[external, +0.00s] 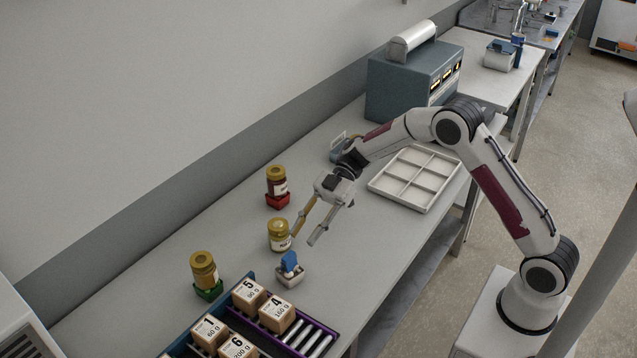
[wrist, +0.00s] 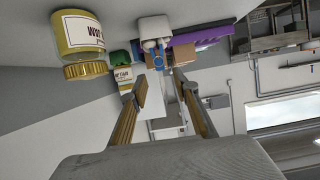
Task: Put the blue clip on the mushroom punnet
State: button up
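The blue clip (external: 290,262) stands upright at a small pale grey-white punnet (external: 289,277) on the table, and appears to rest on it. In the wrist view the blue clip (wrist: 158,62) shows beyond my fingertips, beside the pale punnet (wrist: 153,27) with whitish rounded shapes that look like mushrooms. Exactly how the clip meets the punnet is unclear. My gripper (external: 308,236) is open and empty, above and to the upper right of the clip, pointing down toward it. In the wrist view my gripper (wrist: 160,86) has its fingers apart, with nothing between them.
A gold-lidded yellow jar (external: 279,241) stands close to my left finger. Jars with a red base (external: 277,200) and a green base (external: 209,292) stand nearby. A purple-edged rack (external: 322,331) holds several numbered boxes in front. A white divided tray (external: 392,194) lies behind; a machine (external: 392,92) stands farther back.

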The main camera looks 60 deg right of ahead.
jog(key=shift+v, duration=2.15)
jog(key=w+d+r+m+t+h, duration=0.1)
jog(key=w+r+m+t+h, duration=0.1)
jog(key=w+r+t, duration=0.45)
jog(key=w+d+r+m+t+h, duration=0.1)
jog(key=w+d+r+m+t, duration=0.2)
jog(key=r, duration=0.6)
jog(key=s+d+r+m+t+h, duration=0.5)
jog(key=s+d+r+m+h, duration=0.1)
jog(key=d+r+h, duration=0.35)
jog(key=s+d+f+m+g+h, duration=0.1)
jog(key=s+d+m+h, duration=0.2)
jog(key=s+d, duration=0.35)
jog(key=s+a+f+m+g, duration=0.1)
jog(key=s+f, duration=0.3)
jog(key=s, duration=0.6)
jog(key=s+a+f+m+g+y, duration=0.1)
jog(key=s+a+f+g, duration=0.2)
jog(key=s, duration=0.8)
jog(key=s+a+f+m+g+y, duration=0.1)
jog(key=s+f+m+g, duration=0.1)
jog(key=s+f+g, duration=0.2)
jog(key=s+f, duration=0.3)
jog(key=s, duration=0.3)
jog(key=shift+s+a+f, duration=0.15)
jog(key=shift+s+a, duration=0.2)
jog(key=shift+a, duration=0.05)
